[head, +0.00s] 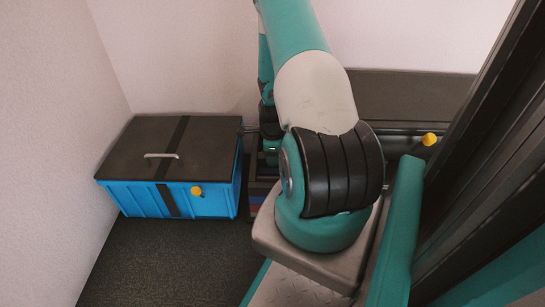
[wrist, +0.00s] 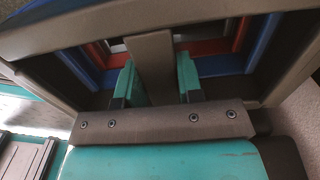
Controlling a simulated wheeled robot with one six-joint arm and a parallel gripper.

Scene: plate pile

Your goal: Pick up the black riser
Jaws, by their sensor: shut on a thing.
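In the wrist view my gripper (wrist: 153,85) has its two teal fingers on either side of an upright dark grey-brown piece, and is shut on it. This piece looks like part of the black riser (wrist: 151,62), whose full outline I cannot make out. Blue and red edges (wrist: 208,47) of stacked, nested plates show behind the fingers. In the head view my arm hides most of the gripper and what it holds.
A blue box with a black lid (head: 170,148), a pale handle and a yellow knob stands left of my arm. A dark bench (head: 410,97) runs along the back wall at right, with another yellow knob (head: 429,139) near it. Dark floor (head: 165,255) is clear at front left.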

